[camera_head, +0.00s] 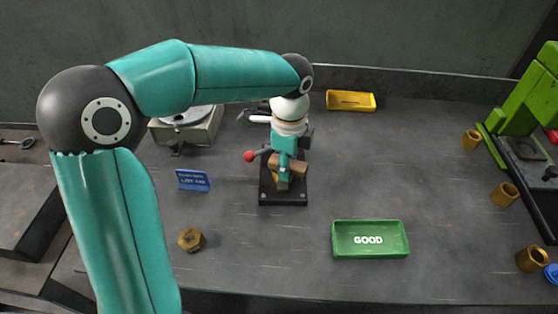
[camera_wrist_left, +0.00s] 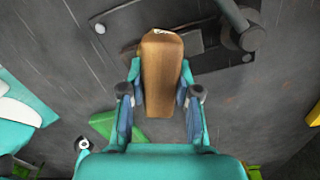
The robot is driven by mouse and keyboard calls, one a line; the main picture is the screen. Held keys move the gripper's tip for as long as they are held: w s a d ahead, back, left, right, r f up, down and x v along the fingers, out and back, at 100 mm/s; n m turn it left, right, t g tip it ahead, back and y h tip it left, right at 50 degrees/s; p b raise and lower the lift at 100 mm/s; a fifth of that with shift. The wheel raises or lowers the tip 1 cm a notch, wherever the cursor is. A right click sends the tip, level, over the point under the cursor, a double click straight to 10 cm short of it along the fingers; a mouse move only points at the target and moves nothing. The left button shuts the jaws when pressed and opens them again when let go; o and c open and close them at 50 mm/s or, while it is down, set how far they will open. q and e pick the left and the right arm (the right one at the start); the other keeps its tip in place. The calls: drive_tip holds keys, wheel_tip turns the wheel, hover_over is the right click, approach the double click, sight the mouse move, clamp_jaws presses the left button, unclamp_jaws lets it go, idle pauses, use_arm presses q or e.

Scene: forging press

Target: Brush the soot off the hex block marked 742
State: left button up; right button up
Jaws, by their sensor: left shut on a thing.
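My left gripper (camera_head: 284,176) is shut on a brush with a brown wooden body (camera_head: 297,169). The gripper points down above a black fixture base (camera_head: 270,197) in the middle of the bench. In the left wrist view the brush body (camera_wrist_left: 161,75) sits between the two fingers, with the black base behind it; its bristles are hidden. A brass hex block (camera_head: 191,239) lies on the bench at the front left, well apart from the gripper. Its marking is too small to read. My right gripper is in neither view.
A blue lot sign (camera_head: 193,180) stands behind the hex block. A red-knobbed lever (camera_head: 250,156) sticks out left of the fixture. A green GOOD tray (camera_head: 370,250) is front right, a yellow tray (camera_head: 350,100) at the back. Several brass bushings (camera_head: 505,194) and a green press (camera_head: 528,105) are right.

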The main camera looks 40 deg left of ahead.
use_arm(q)
drive_tip(key=shift+d+f, duration=0.1)
drive_tip(key=shift+d, duration=0.25)
drive_tip(key=shift+s+a, duration=0.2)
drive_tip(key=shift+a, duration=0.7)
wheel_tip(320, 180, up, 6)
drive_tip(key=p, duration=0.6)
idle(0.4)
